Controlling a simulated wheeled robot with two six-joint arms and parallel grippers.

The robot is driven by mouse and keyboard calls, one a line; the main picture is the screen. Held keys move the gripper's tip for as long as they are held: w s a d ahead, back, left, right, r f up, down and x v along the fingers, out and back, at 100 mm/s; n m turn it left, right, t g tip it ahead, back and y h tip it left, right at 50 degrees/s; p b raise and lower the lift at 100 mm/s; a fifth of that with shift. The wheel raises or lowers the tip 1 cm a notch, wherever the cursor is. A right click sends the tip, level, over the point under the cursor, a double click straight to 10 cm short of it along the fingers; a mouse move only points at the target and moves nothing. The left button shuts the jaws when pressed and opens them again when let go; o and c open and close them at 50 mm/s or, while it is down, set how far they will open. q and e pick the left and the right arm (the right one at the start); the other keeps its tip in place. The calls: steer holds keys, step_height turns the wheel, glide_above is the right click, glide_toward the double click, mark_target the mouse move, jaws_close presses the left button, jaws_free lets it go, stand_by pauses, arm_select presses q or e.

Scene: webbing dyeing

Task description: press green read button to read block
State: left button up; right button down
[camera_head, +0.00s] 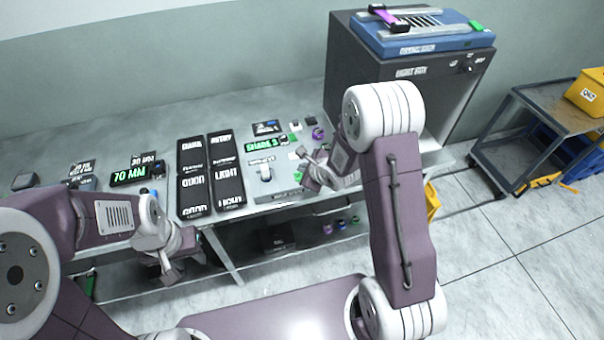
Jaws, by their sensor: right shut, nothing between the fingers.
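A small green button-like piece (292,138) sits at the right part of the table, beside a dark display (265,145) with green text that looks like "SHADE 3". A grey device (262,172) with a pale piece on it lies just in front of the display. I cannot tell for sure which piece is the read button or the block. My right gripper (309,178) is shut and empty, over the right end of this device area. It hides part of what lies behind it. My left gripper (186,270) hangs in front of the table edge, apart from the objects, its fingers seemingly spread.
A display reading "70 MM" (138,173) is further left. A large grey light box (405,90) with a blue unit (425,36) on top stands at the back right. A cart (540,125) is at far right.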

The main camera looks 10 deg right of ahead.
steer(key=shift+r+p, duration=2.65)
steer(key=shift+p, duration=0.2)
steer(key=shift+f, duration=0.15)
